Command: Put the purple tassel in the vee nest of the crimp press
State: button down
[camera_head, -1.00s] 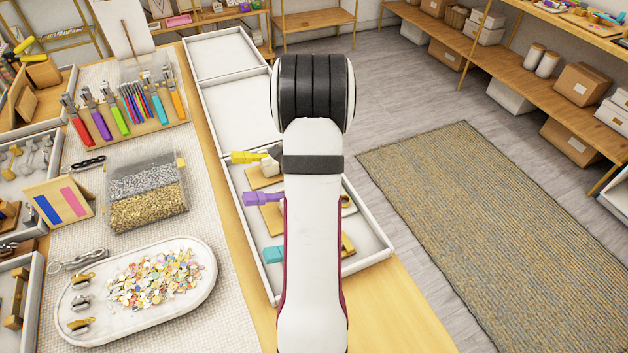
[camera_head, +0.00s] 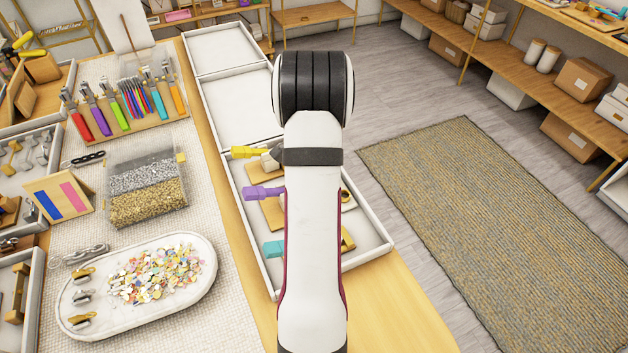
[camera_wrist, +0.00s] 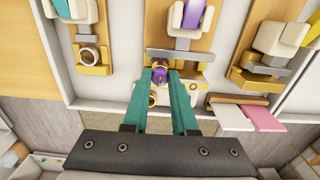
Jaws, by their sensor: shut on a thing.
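In the wrist view my gripper (camera_wrist: 162,79) has green fingers closed on the purple tassel (camera_wrist: 159,73), a small purple piece with gold on it. The tassel is at the front of the middle crimp press, over or in its gold vee nest (camera_wrist: 178,82); I cannot tell whether it touches the nest. The fingers hide part of both. This press has a purple handle (camera_wrist: 193,14), which also shows in the head view (camera_head: 262,193). In the head view my arm hides the gripper and tassel.
A press with a grey ring (camera_wrist: 89,55) stands to the left in the wrist view, and another gold-based press (camera_wrist: 256,77) to the right. The presses sit in a white tray (camera_head: 377,251); two empty trays lie beyond.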

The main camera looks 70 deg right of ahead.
jog(key=shift+f, duration=0.45)
dwell(0.6)
jog(key=c, duration=0.6)
grip_release()
jog(key=shift+r, duration=0.1)
notch_tip(320, 180, up, 16)
jog(key=shift+f, duration=0.2)
